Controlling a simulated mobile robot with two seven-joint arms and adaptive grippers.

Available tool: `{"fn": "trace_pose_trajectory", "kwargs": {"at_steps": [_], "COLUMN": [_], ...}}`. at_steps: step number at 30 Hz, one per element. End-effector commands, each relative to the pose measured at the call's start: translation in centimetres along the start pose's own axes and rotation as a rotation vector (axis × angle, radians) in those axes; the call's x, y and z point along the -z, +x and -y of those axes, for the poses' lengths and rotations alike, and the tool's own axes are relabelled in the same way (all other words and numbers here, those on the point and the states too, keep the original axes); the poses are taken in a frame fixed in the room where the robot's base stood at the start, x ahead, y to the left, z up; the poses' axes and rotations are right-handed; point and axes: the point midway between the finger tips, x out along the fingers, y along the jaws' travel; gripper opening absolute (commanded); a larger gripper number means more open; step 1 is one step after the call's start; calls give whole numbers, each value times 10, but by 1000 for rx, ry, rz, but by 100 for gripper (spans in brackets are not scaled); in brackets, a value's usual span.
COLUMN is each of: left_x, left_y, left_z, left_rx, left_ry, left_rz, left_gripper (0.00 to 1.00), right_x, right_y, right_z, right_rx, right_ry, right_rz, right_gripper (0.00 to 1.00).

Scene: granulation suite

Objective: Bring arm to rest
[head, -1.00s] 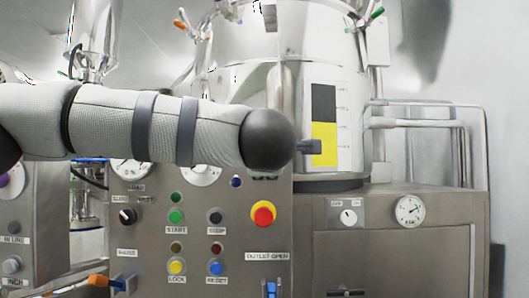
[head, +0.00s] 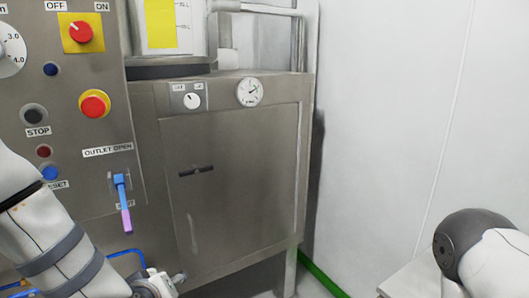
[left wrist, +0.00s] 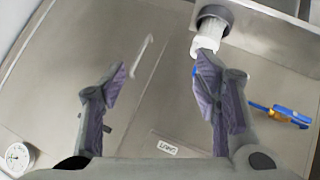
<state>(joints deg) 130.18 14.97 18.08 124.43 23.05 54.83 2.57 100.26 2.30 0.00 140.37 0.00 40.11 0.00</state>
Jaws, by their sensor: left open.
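My left arm reaches in at the lower left of the head view, in front of the control panel. At the right edge of the head view a white arm of mine with a dark joint shows. My right gripper is out of view.
The steel control panel (head: 85,135) has a red stop button (head: 94,103) and a blue lever (head: 121,190). Right of it stands a steel cabinet (head: 245,140) with a dial gauge (head: 250,92). The left wrist view shows a dark-collared pipe (left wrist: 214,18). A bare white wall fills the right.

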Motion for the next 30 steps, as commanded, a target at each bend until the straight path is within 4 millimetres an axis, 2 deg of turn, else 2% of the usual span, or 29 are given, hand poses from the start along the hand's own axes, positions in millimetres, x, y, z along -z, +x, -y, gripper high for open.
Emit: {"fn": "trace_pose_trajectory", "kwargs": {"at_steps": [1,4,6,9,12,15,18,30], "left_x": [-42,-120,-169,-225,-259,-275,-281,-281], "left_y": [0,-16,-38,-81,-122,-150,-161,-162], "left_z": [28,85,126,180,219,241,249,249], "left_rx": [36,94,133,179,212,230,235,235], "left_ry": [80,231,329,447,529,575,592,592], "left_rz": [100,308,461,671,838,940,980,981], "left_gripper": [56,56,56,56,56,56,56,56], "right_x": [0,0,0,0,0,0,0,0], "right_y": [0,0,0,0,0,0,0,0], "right_z": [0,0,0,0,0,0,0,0], "right_rx": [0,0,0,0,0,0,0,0], "right_ry": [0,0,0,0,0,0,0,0], "right_rz": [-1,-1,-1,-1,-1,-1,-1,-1], "right_gripper": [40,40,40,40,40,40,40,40]}}
